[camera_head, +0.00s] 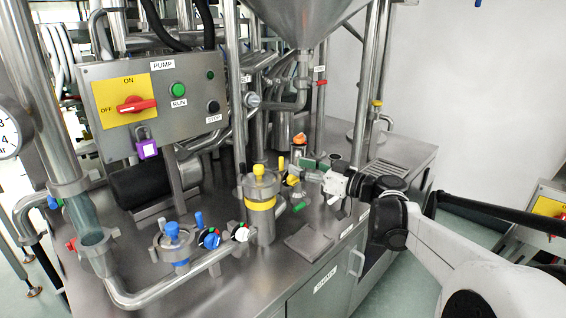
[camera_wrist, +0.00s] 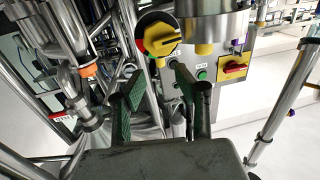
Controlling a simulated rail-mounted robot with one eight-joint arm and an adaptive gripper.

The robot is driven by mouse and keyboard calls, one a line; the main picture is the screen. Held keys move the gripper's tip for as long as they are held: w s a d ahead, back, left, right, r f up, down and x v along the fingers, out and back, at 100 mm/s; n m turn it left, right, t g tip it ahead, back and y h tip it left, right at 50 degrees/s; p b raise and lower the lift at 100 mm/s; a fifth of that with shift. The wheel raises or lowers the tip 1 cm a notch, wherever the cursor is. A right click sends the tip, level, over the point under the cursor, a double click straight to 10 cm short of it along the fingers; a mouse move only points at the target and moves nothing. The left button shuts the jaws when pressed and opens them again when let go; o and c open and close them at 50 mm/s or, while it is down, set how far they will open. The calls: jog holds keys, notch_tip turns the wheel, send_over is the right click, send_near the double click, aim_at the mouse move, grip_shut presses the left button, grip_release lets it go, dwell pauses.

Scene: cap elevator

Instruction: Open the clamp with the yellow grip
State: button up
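The clamp with the yellow grip (camera_head: 292,180) is on the right side of the steel vessel (camera_head: 261,222) with the yellow band, in the head view. In the wrist view its yellow grip (camera_wrist: 161,38) shows at the top centre, with red and black parts beside it. My gripper (camera_head: 308,168) is just right of the clamp in the head view. In the wrist view the two green fingers of my gripper (camera_wrist: 158,82) are spread wide, with nothing held between them. The yellow grip lies beyond the fingertips, apparently apart from them. The clamp's far side is hidden.
A blue-gripped clamp (camera_head: 209,238) and a white-gripped one (camera_head: 241,233) sit on the pipe to the left. An orange-topped part (camera_head: 300,139) stands behind my gripper. The pump control box (camera_head: 150,100) is at the back left. A flat steel plate (camera_head: 307,243) lies in front.

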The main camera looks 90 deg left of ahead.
aim_at(281, 160)
jog(key=x, duration=0.6)
jog(key=shift+s+a, duration=0.25)
jog(key=shift+s, duration=0.05)
jog(key=shift+c, duration=0.2)
grip_shut()
